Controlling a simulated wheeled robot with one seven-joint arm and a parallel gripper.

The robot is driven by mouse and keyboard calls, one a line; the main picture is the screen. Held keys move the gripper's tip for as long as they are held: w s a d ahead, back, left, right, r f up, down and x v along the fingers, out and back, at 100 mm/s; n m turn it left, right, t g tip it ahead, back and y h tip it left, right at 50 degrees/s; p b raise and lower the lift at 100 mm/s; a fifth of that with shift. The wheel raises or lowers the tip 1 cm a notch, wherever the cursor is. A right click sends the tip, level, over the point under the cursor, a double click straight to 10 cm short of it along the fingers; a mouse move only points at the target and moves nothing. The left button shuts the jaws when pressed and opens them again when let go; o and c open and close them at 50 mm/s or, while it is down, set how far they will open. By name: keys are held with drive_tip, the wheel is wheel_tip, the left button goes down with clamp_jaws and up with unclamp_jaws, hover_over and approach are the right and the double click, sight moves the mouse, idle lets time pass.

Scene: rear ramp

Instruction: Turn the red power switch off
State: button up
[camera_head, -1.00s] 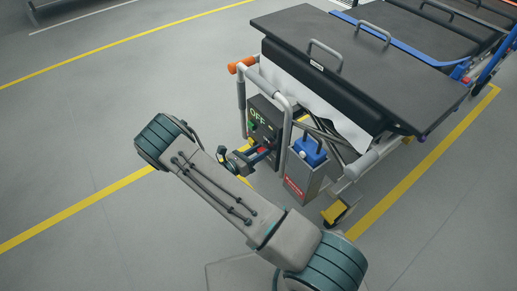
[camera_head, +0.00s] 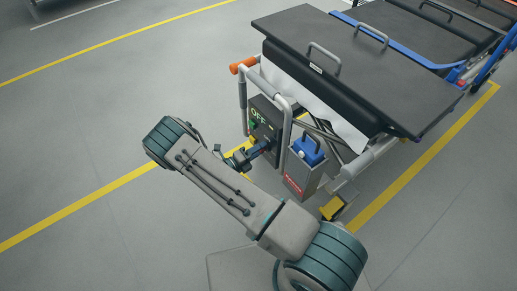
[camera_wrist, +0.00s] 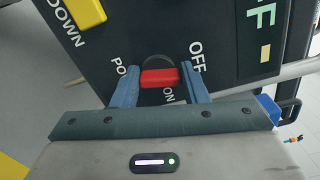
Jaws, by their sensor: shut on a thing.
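The red power switch (camera_wrist: 160,78) is a small red handle on a dark round base on the panel, in the middle of the wrist view. "ON" is printed just below it and "OFF" to its upper right. My gripper (camera_wrist: 163,80) has one blue finger on each side of the handle and is shut on it. In the head view my gripper (camera_head: 266,147) is at the front of the dark control panel (camera_head: 268,108), which bears a large "OFF". The switch is hidden there behind my gripper.
A yellow button (camera_wrist: 86,12) marked "DOWN" is at the upper left of the wrist view. A grey rail (camera_head: 286,128) stands close beside my gripper. A grey bin with a blue-topped container (camera_head: 306,150) is to the right. The dark platform (camera_head: 365,70) overhangs behind. Floor at left is clear.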

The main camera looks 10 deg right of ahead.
drive_tip(key=shift+f+n, duration=0.1)
drive_tip(key=shift+n, duration=1.4)
drive_tip(key=o, duration=1)
drive_tip(key=shift+a, duration=0.1)
drive_tip(key=p+v, duration=0.2)
drive_tip(key=v, duration=1.1)
drive_tip(key=shift+s+a, duration=0.2)
drive_tip(key=shift+a, duration=0.15)
